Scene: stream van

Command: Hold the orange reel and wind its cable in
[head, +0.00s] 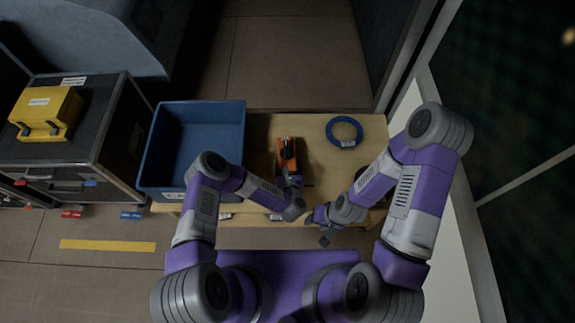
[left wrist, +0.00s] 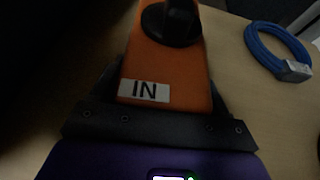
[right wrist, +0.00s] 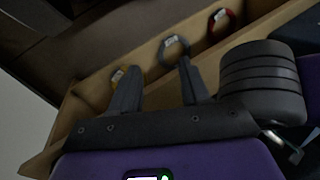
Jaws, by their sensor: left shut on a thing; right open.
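The orange reel (head: 286,150) lies on the wooden table, with a black knob (head: 287,152) on its top. In the left wrist view the reel (left wrist: 165,65) carries a white label reading "IN", and part of its black knob (left wrist: 172,22) shows at the top edge. My left gripper (head: 288,179) is shut on the near end of the reel. My right gripper (head: 324,236) is open and empty, low near the table's front edge; its two fingers (right wrist: 157,88) stand apart in the right wrist view. I cannot make out the reel's cable.
A blue coil (head: 344,131) with a white tag lies at the table's back right. A blue bin (head: 241,135) stands at left, beside a black case (head: 103,128) bearing a yellow box (head: 46,110). Several tagged rings, one red (right wrist: 222,19), show along the wooden front in the right wrist view.

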